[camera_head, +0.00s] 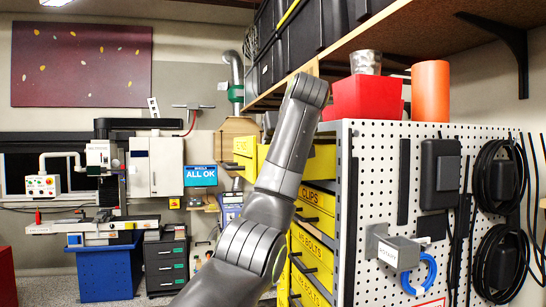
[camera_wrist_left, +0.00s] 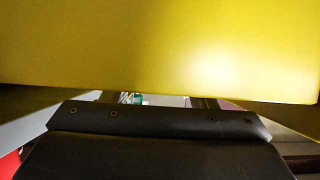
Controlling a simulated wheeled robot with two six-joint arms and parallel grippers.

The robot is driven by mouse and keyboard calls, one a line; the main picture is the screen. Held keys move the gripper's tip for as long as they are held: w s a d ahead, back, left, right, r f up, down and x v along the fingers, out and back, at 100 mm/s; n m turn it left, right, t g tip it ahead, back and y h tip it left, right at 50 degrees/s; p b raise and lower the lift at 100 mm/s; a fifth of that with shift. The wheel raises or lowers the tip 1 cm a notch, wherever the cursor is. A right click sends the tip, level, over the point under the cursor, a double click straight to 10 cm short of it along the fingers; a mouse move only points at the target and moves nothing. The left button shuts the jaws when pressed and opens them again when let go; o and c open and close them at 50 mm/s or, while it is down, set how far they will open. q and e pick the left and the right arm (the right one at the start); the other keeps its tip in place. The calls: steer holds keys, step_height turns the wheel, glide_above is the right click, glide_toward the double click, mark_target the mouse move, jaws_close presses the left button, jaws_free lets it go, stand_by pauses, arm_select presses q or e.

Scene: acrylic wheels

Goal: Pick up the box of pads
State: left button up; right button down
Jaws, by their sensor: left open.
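No box that I can make out as the box of pads shows in either view. One arm of mine rises through the middle of the head view, in front of the yellow drawers (camera_head: 316,222); its gripper cannot be made out there. In the left wrist view the dark body of my left gripper (camera_wrist_left: 160,118) fills the bottom. A plain yellow surface (camera_wrist_left: 150,45) fills the top, close to the camera; I cannot tell which part of the drawers it is. The left gripper is open and nothing shows held in it. My right gripper is not in view.
A yellow drawer (camera_head: 243,148) sticks out left of the cabinet. A red bin (camera_head: 362,98) and an orange cylinder (camera_head: 430,90) stand on top, under a shelf. A milling machine (camera_head: 110,225) stands back left.

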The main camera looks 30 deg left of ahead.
arm_select(q)
steer(key=p+x, duration=0.3)
steer(key=x, duration=0.1)
steer(key=shift+w+a, duration=0.1)
steer(key=shift+w+a+f, duration=0.2)
steer(key=shift+a, duration=0.1)
steer(key=shift+s+d, duration=0.15)
steer(key=shift+c, duration=0.8)
steer(key=c, duration=0.9)
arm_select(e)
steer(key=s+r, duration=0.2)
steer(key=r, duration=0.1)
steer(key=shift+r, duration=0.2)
arm_select(q)
steer(key=shift+r, duration=0.15)
steer(key=shift+r, duration=0.8)
step_height(320, 180, up, 8)
steer(key=shift+f, duration=0.1)
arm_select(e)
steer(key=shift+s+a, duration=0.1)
